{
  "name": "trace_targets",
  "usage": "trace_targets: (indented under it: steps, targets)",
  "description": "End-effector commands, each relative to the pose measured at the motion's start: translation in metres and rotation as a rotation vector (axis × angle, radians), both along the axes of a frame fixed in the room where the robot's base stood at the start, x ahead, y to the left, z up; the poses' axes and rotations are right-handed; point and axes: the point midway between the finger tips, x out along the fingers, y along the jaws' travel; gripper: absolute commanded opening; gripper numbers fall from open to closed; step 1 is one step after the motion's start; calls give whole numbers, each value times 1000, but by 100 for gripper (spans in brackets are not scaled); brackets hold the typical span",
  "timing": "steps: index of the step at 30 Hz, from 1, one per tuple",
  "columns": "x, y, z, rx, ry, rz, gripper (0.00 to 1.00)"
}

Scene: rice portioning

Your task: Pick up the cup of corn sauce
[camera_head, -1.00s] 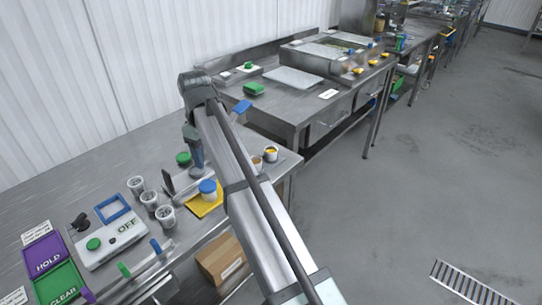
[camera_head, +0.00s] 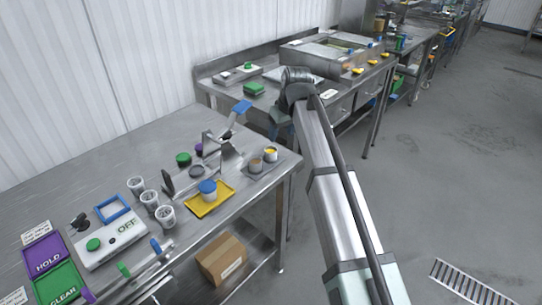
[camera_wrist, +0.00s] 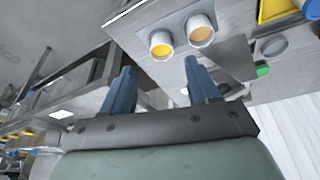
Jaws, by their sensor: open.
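The corn sauce cup, a small white cup with yellow contents, stands upright on the steel table's right end in the head view (camera_head: 270,154). In the wrist view its open top (camera_wrist: 161,46) faces the camera, beyond the fingertips and nearer the left finger. My gripper (camera_wrist: 158,68) is open and empty, its two blue fingers apart from the cup. In the head view my gripper (camera_head: 279,122) is partly hidden by my arm, behind the cup near the table's edge.
A cup of orange-brown sauce (camera_head: 256,165) stands close beside the corn cup. A yellow tray (camera_head: 222,203) holds a blue-lidded cup (camera_head: 208,188). A metal stand (camera_head: 225,158) with a blue handle is to the left. Several cups (camera_head: 165,216) stand further left.

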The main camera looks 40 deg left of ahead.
Motion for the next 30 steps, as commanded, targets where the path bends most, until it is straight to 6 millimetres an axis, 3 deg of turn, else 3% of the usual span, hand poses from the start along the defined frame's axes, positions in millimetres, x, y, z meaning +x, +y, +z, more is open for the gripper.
trace_targets:
  steps: [7,21,30]
  targets:
    - [8,14,0,71,-5,-93,60]
    - [18,38,-65,69,-4,-94,60]
    - [20,44,-77,69,-4,-94,60]
